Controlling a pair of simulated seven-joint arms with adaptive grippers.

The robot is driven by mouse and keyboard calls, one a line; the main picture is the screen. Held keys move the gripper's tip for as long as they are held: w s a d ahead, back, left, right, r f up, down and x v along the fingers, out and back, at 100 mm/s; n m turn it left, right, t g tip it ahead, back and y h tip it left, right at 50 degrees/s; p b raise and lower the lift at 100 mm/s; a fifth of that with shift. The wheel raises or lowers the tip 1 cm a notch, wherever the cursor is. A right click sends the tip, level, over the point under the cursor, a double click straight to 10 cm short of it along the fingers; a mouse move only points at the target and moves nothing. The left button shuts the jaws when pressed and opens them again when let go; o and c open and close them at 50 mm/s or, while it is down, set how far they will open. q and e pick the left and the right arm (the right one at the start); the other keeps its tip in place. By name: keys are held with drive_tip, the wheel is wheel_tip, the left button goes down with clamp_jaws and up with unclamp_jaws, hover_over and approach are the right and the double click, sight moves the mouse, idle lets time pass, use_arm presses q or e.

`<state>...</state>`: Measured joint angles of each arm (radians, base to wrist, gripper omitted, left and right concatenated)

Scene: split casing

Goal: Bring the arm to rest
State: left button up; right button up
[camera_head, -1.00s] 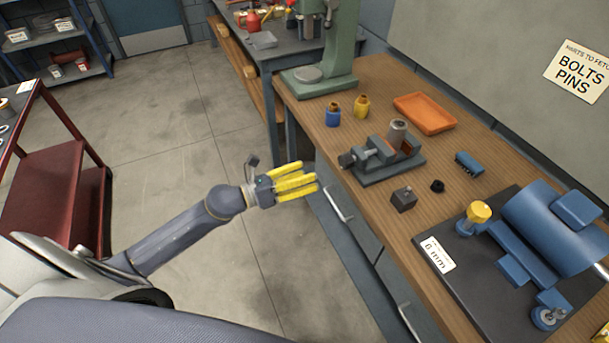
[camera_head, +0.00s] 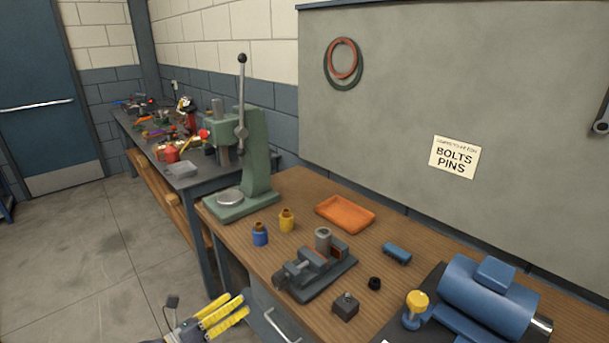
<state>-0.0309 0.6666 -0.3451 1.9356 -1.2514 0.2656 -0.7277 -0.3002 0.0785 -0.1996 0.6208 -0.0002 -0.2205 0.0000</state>
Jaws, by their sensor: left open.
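My left gripper (camera_head: 232,312), with yellow fingers, is at the bottom edge of the head view. It is open and empty, in front of the wooden workbench and apart from it, near a drawer handle. Most of my left arm is cut off by the bottom of the picture. My right gripper is not in view.
The workbench (camera_head: 300,190) holds a grey vise (camera_head: 318,270), an orange tray (camera_head: 345,213), blue (camera_head: 260,234) and yellow (camera_head: 286,220) bottles, a dark block (camera_head: 345,306) and a blue casing (camera_head: 487,297). A green press (camera_head: 250,160) stands behind. Floor at left is clear.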

use_arm(q)
drive_tip(key=w+a+f+n+y, duration=0.2)
drive_tip(key=a+f+n+y, duration=0.2)
drive_tip(key=a+f+n, duration=0.45)
drive_tip(key=w+a+f+n+y, duration=0.1)
drive_tip(key=a+f+n+y, duration=0.4)
drive_tip(key=f, duration=0.6)
drive_tip(key=s+a+f+n+g+y, duration=0.25)
drive_tip(key=s+f+n, duration=0.45)
drive_tip(key=f, duration=0.6)
drive_tip(key=s+a+f+n+g+y, duration=0.15)
drive_tip(key=s+a+f+n, duration=0.3)
drive_tip(key=s+f, duration=0.7)
drive_tip(key=s+d+f+n+g, duration=0.35)
drive_tip(key=s+f, duration=0.55)
drive_tip(key=s, duration=0.3)
drive_tip(key=s+d+f+n+g, duration=0.35)
drive_tip(key=s+f, duration=0.45)
drive_tip(key=s, duration=0.4)
drive_tip(key=s+d+f+g+h, duration=0.1)
drive_tip(key=s+d+f, duration=0.1)
drive_tip(key=s+d, duration=0.6)
drive_tip(key=s, duration=0.3)
drive_tip(key=shift+d+f+n, duration=0.2)
drive_tip(key=shift+d+n, duration=0.1)
drive_tip(key=shift+d, duration=0.1)
